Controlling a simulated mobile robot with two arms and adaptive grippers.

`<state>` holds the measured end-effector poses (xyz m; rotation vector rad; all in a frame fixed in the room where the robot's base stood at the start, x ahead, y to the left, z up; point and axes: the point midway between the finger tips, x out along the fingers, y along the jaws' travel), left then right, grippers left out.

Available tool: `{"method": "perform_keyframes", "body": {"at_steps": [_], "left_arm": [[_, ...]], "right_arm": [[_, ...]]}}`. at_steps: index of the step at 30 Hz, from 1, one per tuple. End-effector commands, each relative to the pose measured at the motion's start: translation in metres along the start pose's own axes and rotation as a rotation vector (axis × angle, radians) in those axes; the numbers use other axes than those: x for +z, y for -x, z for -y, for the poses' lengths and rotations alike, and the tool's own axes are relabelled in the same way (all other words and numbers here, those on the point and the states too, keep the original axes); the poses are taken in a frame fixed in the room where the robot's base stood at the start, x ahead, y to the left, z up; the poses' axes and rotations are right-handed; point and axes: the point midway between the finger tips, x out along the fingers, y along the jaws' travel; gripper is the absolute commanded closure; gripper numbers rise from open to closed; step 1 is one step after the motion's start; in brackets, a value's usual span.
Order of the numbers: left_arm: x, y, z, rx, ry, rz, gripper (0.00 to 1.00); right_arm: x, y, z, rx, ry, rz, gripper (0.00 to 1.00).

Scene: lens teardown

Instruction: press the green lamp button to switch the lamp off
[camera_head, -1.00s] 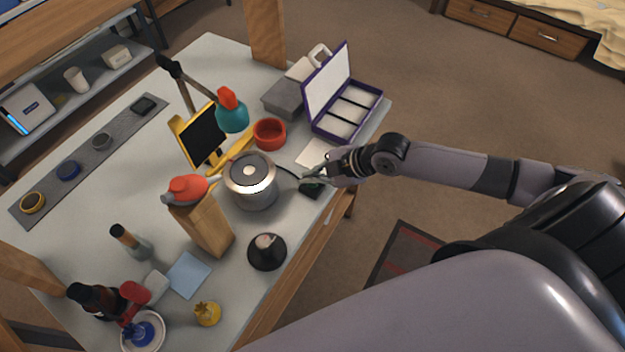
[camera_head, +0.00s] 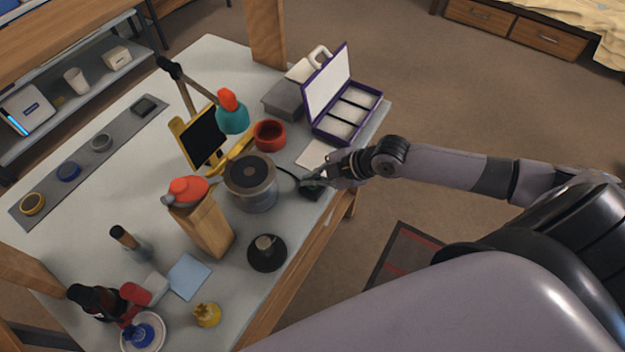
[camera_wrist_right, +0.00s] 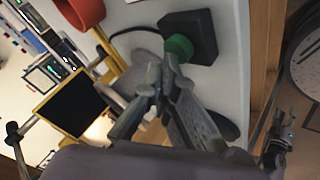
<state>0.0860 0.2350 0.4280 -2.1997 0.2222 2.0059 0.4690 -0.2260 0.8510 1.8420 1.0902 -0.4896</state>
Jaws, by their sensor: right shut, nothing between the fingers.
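The green button (camera_wrist_right: 180,47) sits on a small black box (camera_wrist_right: 203,32) in the right wrist view. In the head view the box (camera_head: 311,194) lies near the table's front edge, partly hidden by my right gripper (camera_head: 308,182). That gripper is shut and empty, its fingertips (camera_wrist_right: 166,72) right at the button in the wrist view; I cannot tell whether they press it. A dark cable runs from the box towards the round metal lamp-like drum (camera_head: 251,195), whose top is dark. My left gripper is not in view.
A red bowl (camera_head: 269,142) and an open purple-edged case (camera_head: 342,118) stand behind the gripper. A black round stand (camera_head: 267,261) and a wooden block (camera_head: 212,229) are to its left.

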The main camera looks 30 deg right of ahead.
Motion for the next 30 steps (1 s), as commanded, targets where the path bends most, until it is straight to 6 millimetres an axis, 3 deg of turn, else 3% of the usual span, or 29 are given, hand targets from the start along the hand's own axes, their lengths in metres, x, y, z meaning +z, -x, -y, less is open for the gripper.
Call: {"method": "perform_keyframes", "body": {"at_steps": [13, 30], "left_arm": [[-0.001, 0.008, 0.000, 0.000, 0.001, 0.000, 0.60], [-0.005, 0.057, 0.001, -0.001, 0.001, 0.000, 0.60]], "right_arm": [[-0.005, 0.006, -0.005, 0.003, 0.001, -0.001, 1.00], [-0.033, 0.045, -0.033, 0.003, 0.001, -0.002, 1.00]]}}
